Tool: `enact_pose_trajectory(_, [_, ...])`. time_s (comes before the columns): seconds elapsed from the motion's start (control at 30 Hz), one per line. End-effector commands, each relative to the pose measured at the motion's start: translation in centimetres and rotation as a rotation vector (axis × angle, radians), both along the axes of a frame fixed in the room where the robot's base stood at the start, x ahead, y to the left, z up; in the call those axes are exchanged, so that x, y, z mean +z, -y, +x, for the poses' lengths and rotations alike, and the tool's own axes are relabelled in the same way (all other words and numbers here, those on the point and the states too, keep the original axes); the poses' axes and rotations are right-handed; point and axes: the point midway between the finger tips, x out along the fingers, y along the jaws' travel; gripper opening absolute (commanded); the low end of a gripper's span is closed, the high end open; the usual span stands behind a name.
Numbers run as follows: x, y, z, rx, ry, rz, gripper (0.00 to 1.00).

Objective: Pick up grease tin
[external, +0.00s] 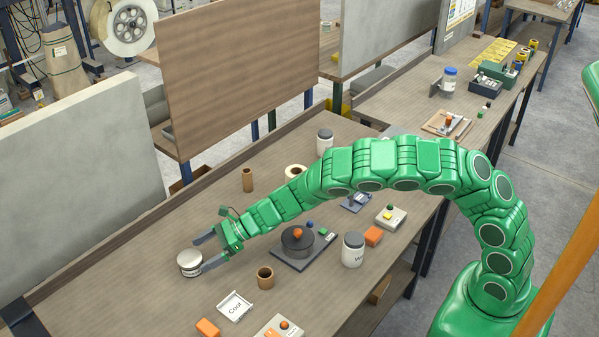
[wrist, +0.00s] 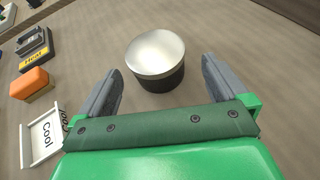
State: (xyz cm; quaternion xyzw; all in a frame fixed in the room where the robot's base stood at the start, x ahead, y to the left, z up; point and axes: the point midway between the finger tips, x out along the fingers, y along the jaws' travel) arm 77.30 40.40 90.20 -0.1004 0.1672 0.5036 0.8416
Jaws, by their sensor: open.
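The grease tin (external: 190,262) is a short round tin with a silvery lid, standing upright on the wooden bench. Its label cannot be read. In the wrist view the tin (wrist: 156,58) stands ahead of my gripper, roughly centred between the two grey fingers and a little beyond their tips. My gripper (external: 208,252) is open, with nothing between its fingers. In the external view its fingers point left toward the tin, one on the far side and one on the near side.
A "Cool" sign (external: 235,307) and an orange block (external: 208,328) lie nearer the front. A brown cup (external: 265,278) and a dark round device on a plate (external: 297,243) stand right of the gripper. The bench left of the tin is clear.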

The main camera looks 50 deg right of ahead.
Motion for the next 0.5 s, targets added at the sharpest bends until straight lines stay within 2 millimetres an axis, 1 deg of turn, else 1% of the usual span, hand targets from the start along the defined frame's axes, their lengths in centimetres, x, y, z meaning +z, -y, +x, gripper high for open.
enact_pose_trajectory(0.03, [-0.1, -0.4, 0.1, 0.001, 0.001, 0.002, 1.0])
enact_pose_trajectory(0.27, [-0.3, -0.9, 0.4, 0.0, 0.001, 0.002, 1.0])
enact_pose_trajectory(0.5, [-1.3, -2.5, 0.9, -0.002, -0.004, 0.0, 1.0])
